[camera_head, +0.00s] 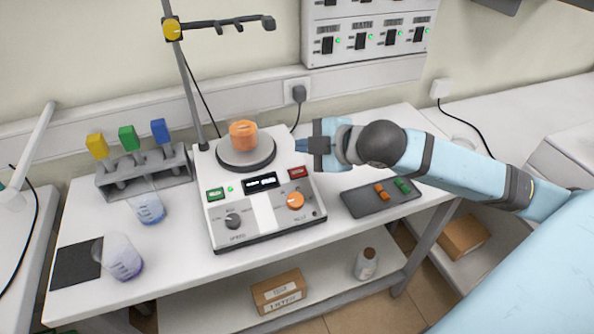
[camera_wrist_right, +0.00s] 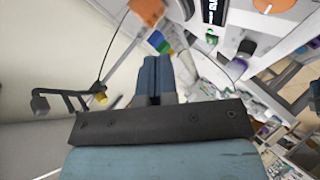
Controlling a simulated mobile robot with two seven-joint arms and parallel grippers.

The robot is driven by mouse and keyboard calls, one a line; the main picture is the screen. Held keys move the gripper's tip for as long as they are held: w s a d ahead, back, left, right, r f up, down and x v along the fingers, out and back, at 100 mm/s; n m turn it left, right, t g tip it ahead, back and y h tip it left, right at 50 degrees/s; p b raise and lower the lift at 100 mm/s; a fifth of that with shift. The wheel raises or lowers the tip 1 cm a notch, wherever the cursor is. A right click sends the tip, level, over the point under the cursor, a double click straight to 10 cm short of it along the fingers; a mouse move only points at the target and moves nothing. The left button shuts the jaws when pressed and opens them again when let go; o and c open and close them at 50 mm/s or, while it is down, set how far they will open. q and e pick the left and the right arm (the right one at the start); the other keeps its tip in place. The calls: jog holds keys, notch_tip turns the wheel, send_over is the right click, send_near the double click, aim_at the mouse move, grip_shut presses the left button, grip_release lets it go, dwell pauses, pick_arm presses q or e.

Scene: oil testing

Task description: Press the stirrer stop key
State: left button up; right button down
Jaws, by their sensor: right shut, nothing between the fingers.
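The stirrer (camera_head: 262,215) is a white hotplate unit on the bench with an orange vessel (camera_head: 243,135) on its round grey plate. Its front panel has a red key (camera_head: 298,172) at the right, a green key (camera_head: 215,194) at the left, a lit display (camera_head: 261,182) and two knobs. My right gripper (camera_head: 300,146) is shut and empty, its fingertips near the stirrer's back right corner, behind the red key and apart from it. In the right wrist view its blue fingers (camera_wrist_right: 153,78) are together. My left gripper is not in view.
A grey tray (camera_head: 360,208) with orange and green pieces lies right of the stirrer. A clamp stand (camera_head: 185,85) rises behind it. A bottle rack (camera_head: 140,178) and beakers (camera_head: 122,258) stand to the left. A wall panel with switches (camera_head: 365,35) is behind.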

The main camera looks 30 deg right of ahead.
jog(key=f+b, duration=0.1)
jog(key=b, duration=0.6)
send_over(298, 172)
jog(key=s, duration=0.3)
jog(key=f, duration=0.5)
jog(key=shift+w+a+f, duration=0.2)
jog(key=shift+a+f, duration=0.15)
jog(key=shift+w+d+f, duration=0.1)
jog(key=shift+w+f, duration=0.25)
jog(key=shift+f, duration=0.35)
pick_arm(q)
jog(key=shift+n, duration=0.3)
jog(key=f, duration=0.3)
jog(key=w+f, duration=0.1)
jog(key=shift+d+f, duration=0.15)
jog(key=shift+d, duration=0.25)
pick_arm(e)
jog(key=shift+f, duration=0.1)
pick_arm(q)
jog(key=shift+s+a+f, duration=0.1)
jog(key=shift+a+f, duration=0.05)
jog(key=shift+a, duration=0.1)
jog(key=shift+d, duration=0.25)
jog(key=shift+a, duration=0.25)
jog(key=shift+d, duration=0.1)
pick_arm(e)
jog(key=shift+w, duration=0.1)
